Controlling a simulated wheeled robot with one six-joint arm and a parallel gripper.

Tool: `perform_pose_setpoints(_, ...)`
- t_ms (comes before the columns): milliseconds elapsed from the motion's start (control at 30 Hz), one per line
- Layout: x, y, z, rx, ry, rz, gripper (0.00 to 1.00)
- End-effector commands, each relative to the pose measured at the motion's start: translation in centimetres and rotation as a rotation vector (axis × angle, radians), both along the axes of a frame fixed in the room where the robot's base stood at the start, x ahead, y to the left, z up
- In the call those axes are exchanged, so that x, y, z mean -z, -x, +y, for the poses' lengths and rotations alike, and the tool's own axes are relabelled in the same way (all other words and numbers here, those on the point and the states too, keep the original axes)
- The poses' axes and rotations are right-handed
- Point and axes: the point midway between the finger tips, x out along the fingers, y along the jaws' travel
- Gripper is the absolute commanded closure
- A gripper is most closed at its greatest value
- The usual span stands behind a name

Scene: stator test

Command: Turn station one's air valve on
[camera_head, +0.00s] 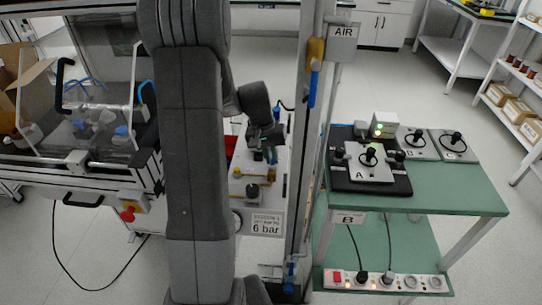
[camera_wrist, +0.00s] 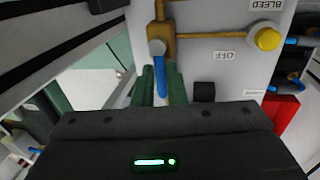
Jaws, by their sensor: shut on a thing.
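The air valve has a brass body (camera_wrist: 163,30) and a blue lever (camera_wrist: 159,76) in the wrist view. The lever points down the picture from the body, towards my gripper. My gripper (camera_wrist: 162,82) has its green fingers on both sides of the lever and is shut on it. An upside-down OFF label (camera_wrist: 226,55) is on the panel right of the valve. In the head view my gripper (camera_head: 268,153) is at the white panel (camera_head: 280,185), and it and my arm hide the valve there.
A yellow knob (camera_wrist: 267,39) sits by a BLEED label (camera_wrist: 266,5). A red block (camera_wrist: 283,114) is at the right. Another blue lever (camera_head: 313,86) hangs on a post under an AIR sign (camera_head: 343,31). A green bench (camera_head: 440,190) stands right, an enclosure (camera_head: 95,110) left.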

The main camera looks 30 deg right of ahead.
Motion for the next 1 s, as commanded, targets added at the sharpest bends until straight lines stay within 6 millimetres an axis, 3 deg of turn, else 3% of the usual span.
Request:
perform_pose_setpoints(133,-0.1,-0.1,0.0,0.001,0.001,-0.002,1.00)
perform_pose_setpoints(167,-0.1,-0.1,0.0,0.001,0.001,-0.002,0.83)
perform_pose_setpoints(233,-0.1,0.0,0.0,0.001,0.001,-0.002,0.69)
perform_pose_setpoints(267,-0.1,0.0,0.0,0.000,0.001,-0.002,0.67)
perform_pose_setpoints(533,-0.1,0.0,0.0,0.000,0.001,-0.001,0.67)
perform_pose_setpoints(667,-1.1,-0.2,0.1,-0.001,0.003,-0.004,0.67)
perform_pose_setpoints(1000,-8.3,-1.0,1.3,-0.002,0.003,-0.006,0.67)
